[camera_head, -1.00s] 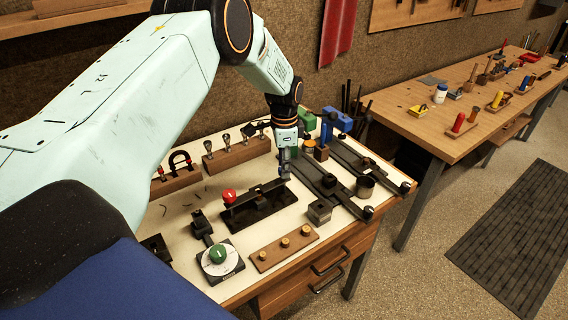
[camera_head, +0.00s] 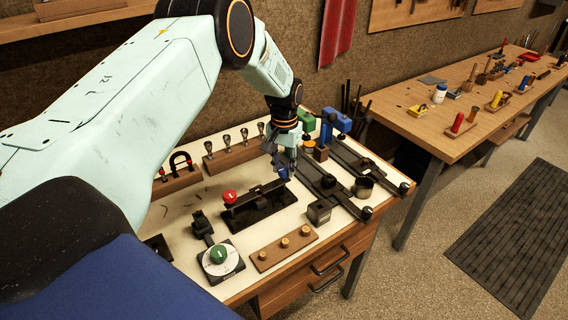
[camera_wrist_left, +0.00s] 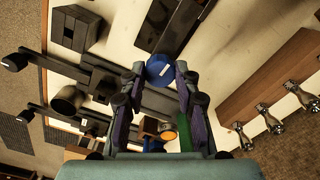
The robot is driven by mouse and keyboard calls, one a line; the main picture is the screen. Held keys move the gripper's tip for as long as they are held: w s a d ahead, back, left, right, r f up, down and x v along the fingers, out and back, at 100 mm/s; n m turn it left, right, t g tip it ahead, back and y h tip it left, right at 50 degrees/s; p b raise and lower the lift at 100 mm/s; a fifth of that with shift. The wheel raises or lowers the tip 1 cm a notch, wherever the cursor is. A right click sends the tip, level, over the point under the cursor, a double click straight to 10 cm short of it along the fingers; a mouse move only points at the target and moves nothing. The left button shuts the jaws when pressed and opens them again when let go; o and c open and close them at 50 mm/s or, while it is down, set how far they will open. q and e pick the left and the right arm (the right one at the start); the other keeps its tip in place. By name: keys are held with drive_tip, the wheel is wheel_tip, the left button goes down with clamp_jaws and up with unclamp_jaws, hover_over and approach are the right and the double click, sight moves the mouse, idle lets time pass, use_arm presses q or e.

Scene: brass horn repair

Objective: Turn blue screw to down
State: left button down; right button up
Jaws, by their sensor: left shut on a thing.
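The blue screw (camera_head: 283,173) is a round knob at the right end of a long black block (camera_head: 262,211). In the left wrist view the blue screw (camera_wrist_left: 159,66) shows a short white mark lying slanted on its face. My left gripper (camera_head: 282,168) points down at the screw from above. In the left wrist view my left gripper (camera_wrist_left: 160,76) has its fingertips on either side of the blue screw, shut on it. A red knob (camera_head: 230,196) sits at the other end of the block. My right gripper is not in view.
A green knob (camera_head: 218,254) on a dial plate stands at the front left. A wooden strip with brass pegs (camera_head: 284,249) lies in front. Dark rails (camera_head: 345,190) and a cup (camera_head: 364,186) stand to the right. A rack of mouthpieces (camera_head: 236,153) stands behind.

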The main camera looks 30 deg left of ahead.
use_arm(q)
drive_tip(key=n, duration=0.4)
drive_tip(key=shift+w+a+r+n+p, duration=0.1)
drive_tip(key=shift+w+r+n+p, duration=0.2)
drive_tip(key=shift+w+r+p, duration=0.05)
drive_tip(key=n, duration=0.4)
drive_tip(key=shift+n+p, duration=0.3)
drive_tip(key=n, duration=0.4)
drive_tip(key=shift+n+p, duration=0.3)
drive_tip(key=shift+p, duration=0.1)
drive_tip(key=n, duration=0.4)
drive_tip(key=shift+n+p, duration=0.35)
drive_tip(key=shift+n, duration=0.05)
drive_tip(key=c, duration=1.4)
unclamp_jaws()
drive_tip(key=o, duration=0.4)
drive_tip(key=shift+s+f, duration=0.15)
drive_tip(key=shift+s, duration=0.15)
drive_tip(key=shift+f, duration=0.1)
